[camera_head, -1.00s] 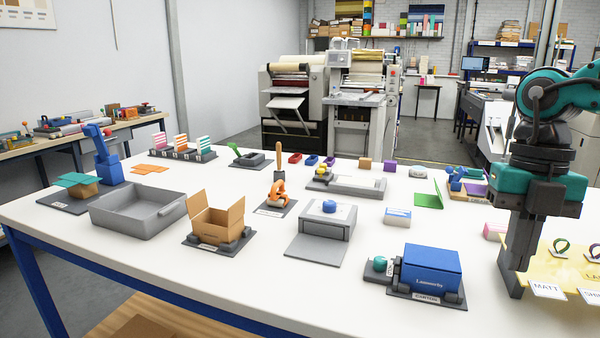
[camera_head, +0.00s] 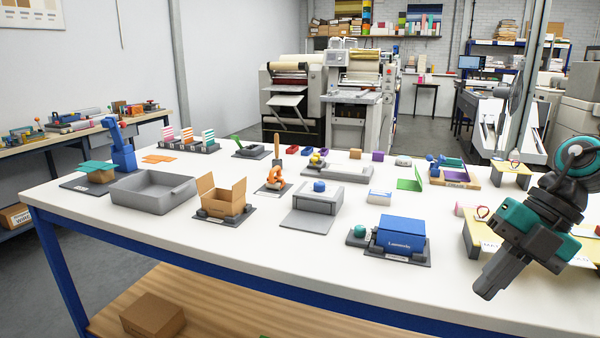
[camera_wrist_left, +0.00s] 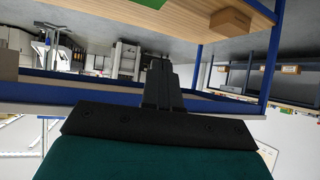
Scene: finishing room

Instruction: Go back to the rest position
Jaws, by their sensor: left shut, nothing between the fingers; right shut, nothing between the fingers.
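My right gripper (camera_head: 484,291) is in the head view at the lower right, pointing down and to the left. It is shut and empty, over the front right part of the white table (camera_head: 270,236), right of the blue box (camera_head: 401,233). My left gripper (camera_wrist_left: 158,72) shows only in the left wrist view. It is shut and empty, close to the table's blue frame (camera_wrist_left: 60,85), with the wooden lower shelf (camera_wrist_left: 190,14) beyond it. It is not in the head view.
A grey tray (camera_head: 150,208), an open cardboard box (camera_head: 222,208) and a grey press-like device (camera_head: 316,202) stand on the table. A yellow stand (camera_head: 478,240) is close behind my right gripper. A closed carton (camera_head: 152,315) lies on the lower shelf. The table's front strip is clear.

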